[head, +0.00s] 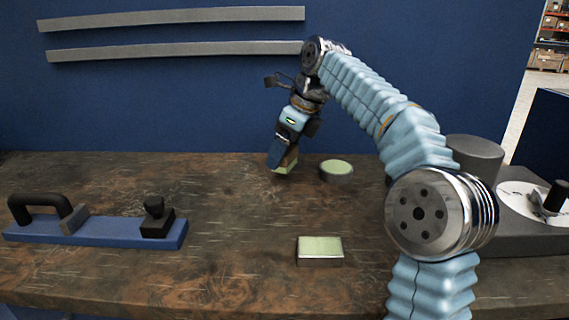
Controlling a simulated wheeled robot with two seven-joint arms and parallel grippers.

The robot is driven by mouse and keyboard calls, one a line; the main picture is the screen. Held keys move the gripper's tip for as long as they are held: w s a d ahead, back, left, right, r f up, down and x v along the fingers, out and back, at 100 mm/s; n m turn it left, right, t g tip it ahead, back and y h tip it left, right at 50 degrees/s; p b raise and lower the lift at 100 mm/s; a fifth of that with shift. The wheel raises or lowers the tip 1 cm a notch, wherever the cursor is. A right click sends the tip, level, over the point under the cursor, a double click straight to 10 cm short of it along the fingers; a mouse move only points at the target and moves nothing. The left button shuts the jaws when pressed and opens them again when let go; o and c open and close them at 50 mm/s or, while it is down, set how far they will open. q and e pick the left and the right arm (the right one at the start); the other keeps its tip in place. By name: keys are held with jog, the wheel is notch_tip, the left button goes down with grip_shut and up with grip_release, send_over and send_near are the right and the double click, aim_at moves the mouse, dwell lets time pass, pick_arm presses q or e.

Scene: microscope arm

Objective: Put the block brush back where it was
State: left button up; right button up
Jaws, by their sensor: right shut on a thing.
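My right gripper (283,150) reaches over the back middle of the table and points down. It is shut on a small block with a tan side and a pale green lower part, which I take to be the block brush (287,164). The fingers cover much of it, and I cannot tell whether its bottom touches the table. A round pale green pad (337,167) lies just right of it. A rectangular grey block with a pale green top (320,248) lies nearer the front. My left gripper is not in view.
A blue board (105,232) with a black handle and a black knobbed block lies at the left. A dark grey cylinder (474,158) and a grey base with a white disc (520,203) stand at the right. The wooden table (225,240) is clear in the middle.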

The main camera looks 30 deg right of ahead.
aim_at(292, 148)
jog(key=f, duration=0.3)
jog(key=shift+w+d+f, duration=0.2)
jog(key=shift+w+d, duration=0.1)
jog(key=shift+f, duration=0.3)
jog(key=shift+f, duration=0.15)
jog(key=o, duration=0.9)
jog(key=shift+r, duration=0.25)
jog(key=v, duration=0.7)
jog(key=shift+r, duration=0.2)
